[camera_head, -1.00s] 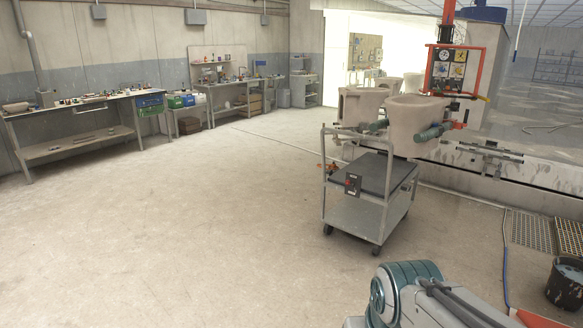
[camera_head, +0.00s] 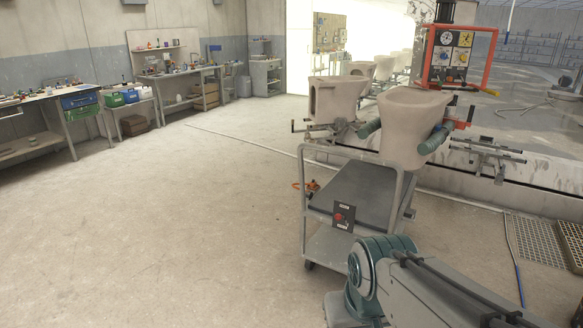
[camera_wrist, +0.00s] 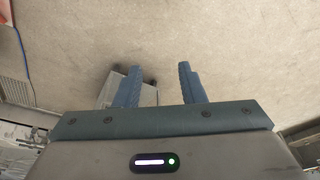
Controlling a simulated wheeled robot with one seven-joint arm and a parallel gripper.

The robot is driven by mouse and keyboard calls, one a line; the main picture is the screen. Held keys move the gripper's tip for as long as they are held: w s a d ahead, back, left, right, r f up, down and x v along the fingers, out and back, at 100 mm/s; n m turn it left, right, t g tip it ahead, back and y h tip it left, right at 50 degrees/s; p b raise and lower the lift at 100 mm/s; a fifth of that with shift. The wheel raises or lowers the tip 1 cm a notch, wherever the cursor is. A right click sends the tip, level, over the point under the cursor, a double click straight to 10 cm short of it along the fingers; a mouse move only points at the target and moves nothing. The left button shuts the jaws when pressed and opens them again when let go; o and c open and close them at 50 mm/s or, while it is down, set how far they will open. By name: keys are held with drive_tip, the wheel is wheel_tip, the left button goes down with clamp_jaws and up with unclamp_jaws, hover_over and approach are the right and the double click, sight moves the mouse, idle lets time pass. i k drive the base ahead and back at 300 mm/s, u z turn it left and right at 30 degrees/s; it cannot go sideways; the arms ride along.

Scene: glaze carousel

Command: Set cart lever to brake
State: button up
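The grey cart (camera_head: 325,245) stands right of the middle in the head view, with a dark top deck and a push frame. A black panel (camera_head: 343,216) with a red control, perhaps the lever, is on its near end; the lever's setting is too small to read. My gripper (camera_wrist: 158,84) shows in the wrist view with its two blue fingers apart and nothing between them. Part of the cart (camera_wrist: 112,92) shows beyond the left finger, well below it. In the head view my gripper is not visible, and my arm covers the cart's near right side.
Ceramic bowls (camera_head: 412,120) on carriers are behind the cart, along a low wall. A red-framed dial panel (camera_head: 455,55) stands above them. Floor grates (camera_head: 537,242) and a blue hose (camera_head: 514,260) lie at right. Workbenches line the left wall.

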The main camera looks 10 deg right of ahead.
sight(338, 217)
drive_tip(key=z, duration=0.05)
drive_tip(key=i, duration=1.75)
drive_tip(key=z, duration=0.05)
